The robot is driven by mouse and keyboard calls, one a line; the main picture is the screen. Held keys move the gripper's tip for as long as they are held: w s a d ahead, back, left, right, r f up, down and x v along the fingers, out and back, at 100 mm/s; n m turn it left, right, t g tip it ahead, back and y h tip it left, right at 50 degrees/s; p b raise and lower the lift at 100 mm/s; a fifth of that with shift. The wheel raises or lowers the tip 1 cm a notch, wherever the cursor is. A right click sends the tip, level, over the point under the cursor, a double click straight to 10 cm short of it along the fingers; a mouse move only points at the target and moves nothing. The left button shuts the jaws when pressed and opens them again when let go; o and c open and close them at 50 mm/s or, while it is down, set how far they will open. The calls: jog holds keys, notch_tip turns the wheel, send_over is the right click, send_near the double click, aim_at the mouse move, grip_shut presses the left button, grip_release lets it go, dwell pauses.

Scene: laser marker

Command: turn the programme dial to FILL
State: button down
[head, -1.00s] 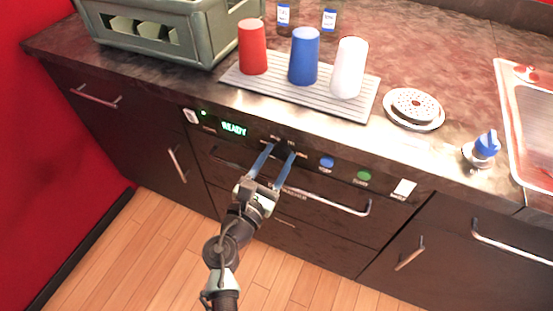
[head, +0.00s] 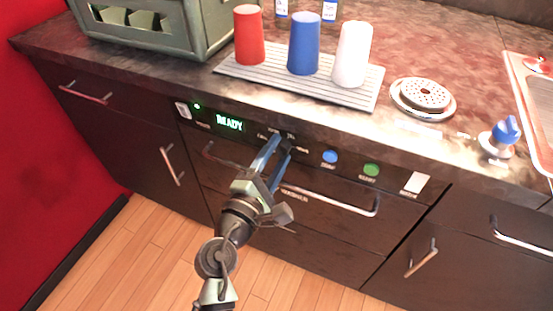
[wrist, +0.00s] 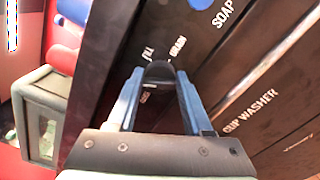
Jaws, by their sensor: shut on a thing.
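The dark programme dial (wrist: 158,73) sits on the black front panel of the cup washer. My gripper (wrist: 160,82) is shut on it, one blue finger on each side. Around the dial, the wrist view shows the labels FILL (wrist: 148,52), DRAIN (wrist: 178,49) and a third, partly hidden one. I cannot tell for sure which label the dial points at. In the head view, my gripper (head: 277,145) reaches the panel and mostly hides the dial. The display (head: 229,123) reads READY, with a small green light above it.
Right of the dial are a blue button (head: 330,156), a green button (head: 371,169) and a white switch (head: 416,183). A long handle (head: 335,201) runs below. Red, blue and white cups stand on a ribbed mat (head: 232,68) on the counter above.

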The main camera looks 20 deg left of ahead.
jog(key=m+b, duration=0.1)
jog(key=m, duration=0.1)
jog(key=m+b, duration=0.3)
jog(key=m, duration=0.1)
jog(key=shift+f, duration=0.35)
jog(key=m+b, duration=0.3)
jog(key=m, duration=0.1)
jog(key=shift+m, duration=0.3)
jog(key=shift+r, duration=0.1)
jog(key=shift+c, duration=1.6)
grip_release()
jog(key=s, duration=1.3)
jog(key=shift+a, duration=0.2)
